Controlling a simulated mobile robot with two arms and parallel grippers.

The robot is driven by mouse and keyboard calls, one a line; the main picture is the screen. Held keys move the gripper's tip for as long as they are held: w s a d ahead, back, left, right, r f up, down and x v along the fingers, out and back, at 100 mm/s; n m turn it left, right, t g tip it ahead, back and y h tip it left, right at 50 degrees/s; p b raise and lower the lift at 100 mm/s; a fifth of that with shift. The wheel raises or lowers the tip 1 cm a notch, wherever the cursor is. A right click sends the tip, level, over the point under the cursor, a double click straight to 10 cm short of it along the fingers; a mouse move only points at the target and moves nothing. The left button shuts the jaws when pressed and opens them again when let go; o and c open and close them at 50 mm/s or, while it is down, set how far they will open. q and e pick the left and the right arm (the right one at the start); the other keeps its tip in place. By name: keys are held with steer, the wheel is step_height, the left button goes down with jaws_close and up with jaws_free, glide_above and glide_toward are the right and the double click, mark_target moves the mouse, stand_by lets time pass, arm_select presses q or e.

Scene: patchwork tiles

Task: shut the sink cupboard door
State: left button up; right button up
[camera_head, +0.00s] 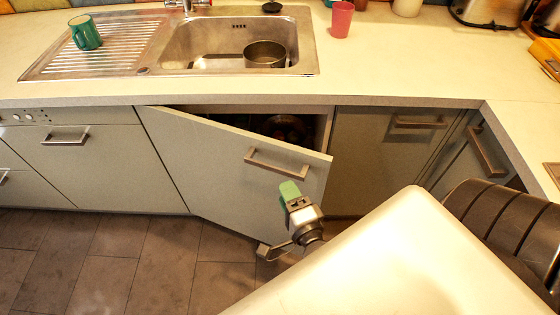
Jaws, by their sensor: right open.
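The grey sink cupboard door (225,170) stands partly open below the sink. It is hinged at its left edge, and its free right edge is swung out toward me. A metal bar handle (276,164) is near its upper right corner. The dark opening (285,125) shows above the door, with some unclear items inside. My right gripper (278,221) is open and empty, in front of the door's lower right part, below the handle. One fingertip is green. I cannot tell whether it touches the door. My left gripper is not in view.
The sink (225,45) holds a pot (265,54). A green mug (84,33) is on the drainer, and a pink cup (341,19) is on the worktop (400,65). A dark slatted chair back (505,220) is at right. Tiled floor (120,255) is clear at left.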

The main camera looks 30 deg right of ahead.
steer(key=s, duration=0.4)
steer(key=shift+a, duration=0.35)
steer(key=shift+w+f, duration=0.1)
steer(key=s+a+f+n+g+y, duration=0.1)
steer(key=s+f+n+g+y, duration=0.15)
steer(key=f+n, duration=0.7)
steer(key=s+a+f+n+g+y, duration=0.15)
steer(key=f+n+g, duration=0.25)
steer(key=f, duration=1.1)
steer(key=s+d+f+n+g+p, duration=0.1)
steer(key=s+d+f+n+g, duration=0.2)
steer(key=s+f+n+g, duration=0.6)
steer(key=s+f+g, duration=0.1)
steer(key=s+f, duration=0.7)
steer(key=s, duration=0.4)
steer(key=shift+d+f+h, duration=0.15)
steer(key=shift+f+h, duration=0.15)
steer(key=shift+h, duration=0.1)
steer(key=shift+c, duration=0.2)
